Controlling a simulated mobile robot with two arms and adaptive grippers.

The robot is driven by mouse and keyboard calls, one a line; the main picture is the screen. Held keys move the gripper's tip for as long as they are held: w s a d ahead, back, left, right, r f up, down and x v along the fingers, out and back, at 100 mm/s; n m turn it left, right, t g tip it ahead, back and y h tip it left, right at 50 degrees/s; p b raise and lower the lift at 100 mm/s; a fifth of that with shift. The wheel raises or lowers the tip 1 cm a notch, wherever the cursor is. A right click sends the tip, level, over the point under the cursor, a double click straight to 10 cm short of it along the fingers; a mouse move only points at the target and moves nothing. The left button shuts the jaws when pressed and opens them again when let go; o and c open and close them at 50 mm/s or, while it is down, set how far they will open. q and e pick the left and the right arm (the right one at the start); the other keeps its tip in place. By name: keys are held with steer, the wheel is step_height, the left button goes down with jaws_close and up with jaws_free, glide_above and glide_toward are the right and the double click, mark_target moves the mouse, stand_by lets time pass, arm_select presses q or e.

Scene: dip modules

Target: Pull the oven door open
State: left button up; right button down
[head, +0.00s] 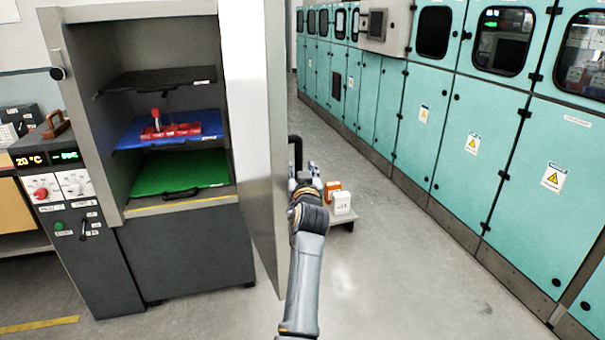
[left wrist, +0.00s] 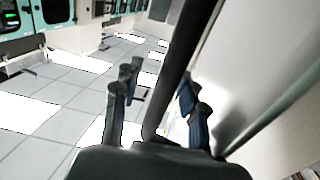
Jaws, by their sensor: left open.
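The oven (head: 180,245) stands at the left of the head view, and its grey door (head: 257,120) is swung wide open, standing out towards me. The door's black handle (head: 297,150) is on the door's right-hand face. My left gripper (head: 305,180) is at the handle's lower part, its fingers largely hidden by my wrist. In the left wrist view the dark handle bar (left wrist: 180,60) runs between the two spread fingers of my left gripper (left wrist: 157,92), nearer the right finger. The pale door face (left wrist: 235,65) is on the right there. My right gripper is not in view.
Inside the oven are a black shelf (head: 150,80), a blue shelf (head: 128,138) holding a red part (head: 170,132), and a green shelf (head: 160,170). A low platform (head: 344,218) with small items stands behind my gripper. Teal cabinets (head: 480,140) line the right; the floor between is clear.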

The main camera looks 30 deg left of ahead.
arm_select(q)
step_height(320, 180, up, 9)
steer(key=shift+w+d+r, duration=0.1)
steer(key=shift+w+d, duration=0.05)
stand_by(0.6)
